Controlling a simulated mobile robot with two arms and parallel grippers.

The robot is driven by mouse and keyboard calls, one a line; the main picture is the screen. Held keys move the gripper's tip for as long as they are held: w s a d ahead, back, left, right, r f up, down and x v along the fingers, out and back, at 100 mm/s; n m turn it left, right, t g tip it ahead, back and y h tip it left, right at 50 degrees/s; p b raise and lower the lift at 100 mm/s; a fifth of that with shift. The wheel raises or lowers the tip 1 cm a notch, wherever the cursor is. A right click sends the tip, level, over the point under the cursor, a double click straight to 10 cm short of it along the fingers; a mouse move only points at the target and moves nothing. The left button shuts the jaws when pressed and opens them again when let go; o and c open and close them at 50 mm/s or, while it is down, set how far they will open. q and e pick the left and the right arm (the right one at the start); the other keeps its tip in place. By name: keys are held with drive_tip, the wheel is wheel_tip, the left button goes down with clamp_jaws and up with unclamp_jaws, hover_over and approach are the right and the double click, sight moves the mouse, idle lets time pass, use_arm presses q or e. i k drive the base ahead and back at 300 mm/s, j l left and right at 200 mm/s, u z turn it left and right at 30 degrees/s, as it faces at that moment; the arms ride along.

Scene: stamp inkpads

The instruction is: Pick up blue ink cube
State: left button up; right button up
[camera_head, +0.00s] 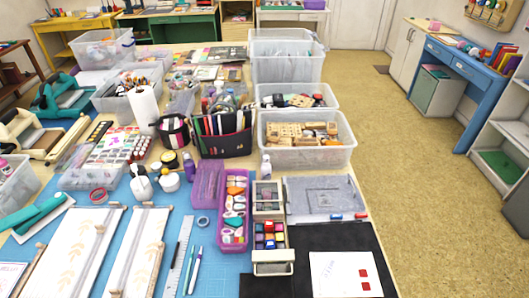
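A small organiser box (271,255) stands near the front of the table. Its front compartment holds several small ink cubes in red, yellow, blue and purple tones. A bluish cube (270,244) sits among them, close against its neighbours; at this size I cannot be sure of its exact shade. Neither of my grippers is in view.
A purple tray (233,240) of stamps stands left of the box. A black mat (352,240) with white paper (340,278) bearing red squares lies to the right. A grey board (325,195) and a wood-block bin (304,158) are behind.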

sight(270, 244)
drive_tip(key=z, duration=1)
drive_tip(key=u, duration=0.9)
drive_tip(key=k+l+u, duration=0.15)
drive_tip(key=u, duration=0.15)
drive_tip(key=k+l+u, duration=0.15)
drive_tip(key=u, duration=0.2)
